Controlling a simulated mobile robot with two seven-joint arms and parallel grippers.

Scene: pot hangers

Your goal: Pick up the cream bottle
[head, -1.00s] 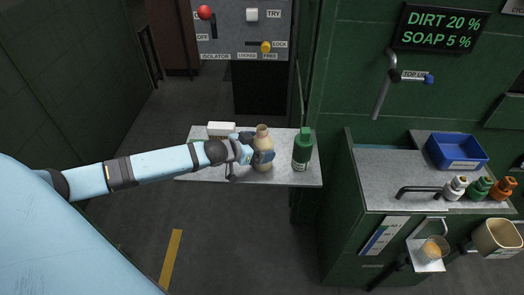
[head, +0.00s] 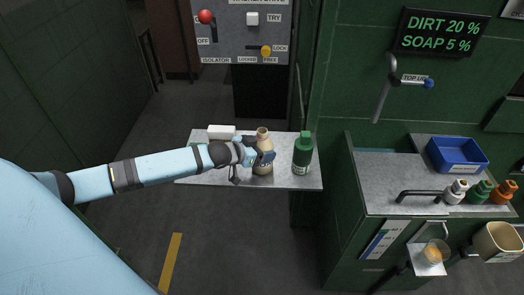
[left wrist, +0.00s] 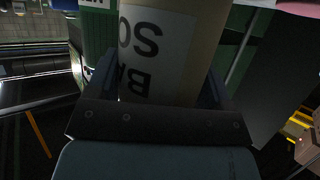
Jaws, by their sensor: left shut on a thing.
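The cream bottle (head: 263,140) stands upright at the middle of a small grey shelf (head: 301,182). My left gripper (head: 264,157) is shut on its body from the left side. In the left wrist view the cream bottle (left wrist: 196,30) fills the space between the two fingers, with a white label carrying dark letters. The gripper hides part of the bottle in the head view, and I cannot tell whether its base touches the shelf. My right gripper is not in view.
A green bottle (head: 303,155) stands close to the right of the cream bottle. A white box (head: 221,132) is behind my left wrist. To the right, a counter holds a blue tray (head: 457,155) and several small bottles. Open floor lies in front of the shelf.

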